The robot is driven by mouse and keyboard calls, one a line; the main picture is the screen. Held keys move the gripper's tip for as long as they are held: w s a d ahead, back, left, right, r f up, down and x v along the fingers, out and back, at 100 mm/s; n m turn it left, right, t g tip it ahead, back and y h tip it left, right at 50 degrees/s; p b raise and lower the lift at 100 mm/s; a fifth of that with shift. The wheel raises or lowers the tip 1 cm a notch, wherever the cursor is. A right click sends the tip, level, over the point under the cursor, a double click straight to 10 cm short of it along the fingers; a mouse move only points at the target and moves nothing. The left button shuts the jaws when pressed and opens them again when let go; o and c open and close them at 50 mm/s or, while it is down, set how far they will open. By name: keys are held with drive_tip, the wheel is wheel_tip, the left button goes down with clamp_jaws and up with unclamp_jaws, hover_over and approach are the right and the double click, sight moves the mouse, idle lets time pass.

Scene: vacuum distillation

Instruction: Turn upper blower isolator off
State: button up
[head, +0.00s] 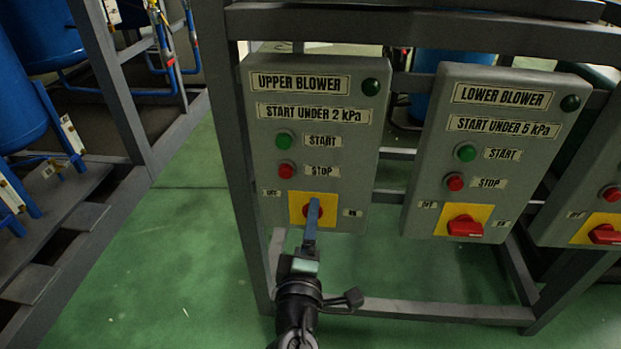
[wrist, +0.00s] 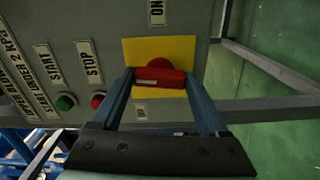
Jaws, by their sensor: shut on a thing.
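The upper blower isolator is a red rotary switch on a yellow plate (head: 297,203), low on the grey upper blower panel (head: 330,90). In the wrist view its red handle (wrist: 160,78) lies between my two blue fingers, which are shut on its sides. My gripper (head: 313,206) reaches up to the switch from below in the head view, and a finger hides much of the handle there. The OFF label (head: 271,193) is left of the plate and the ON label (head: 352,213) is right.
The upper blower's green start button (head: 284,140) and red stop button (head: 286,170) are above the isolator. The lower blower panel (head: 490,110) with its red isolator (head: 465,226) stands to the right. A grey frame (head: 240,180) carries the panels. Green floor (head: 190,250) is clear at left.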

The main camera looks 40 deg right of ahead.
drive_tip(key=shift+n, duration=0.6)
drive_tip(key=shift+n+p, duration=0.3)
drive_tip(key=o, duration=1.2)
drive_tip(key=shift+o, duration=0.2)
drive_tip(key=v, duration=1.3)
drive_tip(key=shift+p, duration=0.45)
